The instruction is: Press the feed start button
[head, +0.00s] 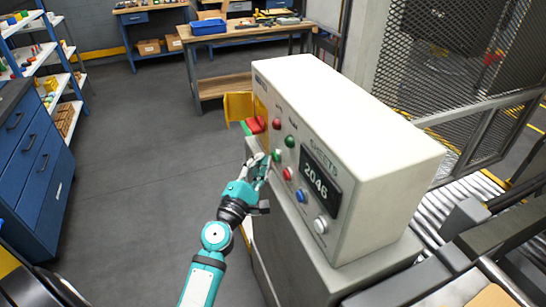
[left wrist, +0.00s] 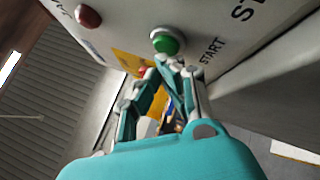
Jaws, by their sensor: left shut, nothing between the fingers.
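The feed start button is a green round button in a pale ring on the front of a white control box (head: 350,105). In the left wrist view the green button (left wrist: 166,41) has the word START beside it. In the head view the green button (head: 277,155) sits at the left end of the lower row. My left gripper (head: 265,160) is shut and empty, its fingertips right by this button. In the left wrist view the left gripper (left wrist: 172,62) has its tips at the button's near edge; I cannot tell whether they touch. My right gripper is not in view.
Beside the green button are a red button (head: 287,174), a blue button (head: 300,195) and a pale knob (head: 320,225). A display (head: 318,183) reads 2046. Red and green lamps sit above. A yellow bracket (head: 238,106) stands behind. The floor to the left is clear.

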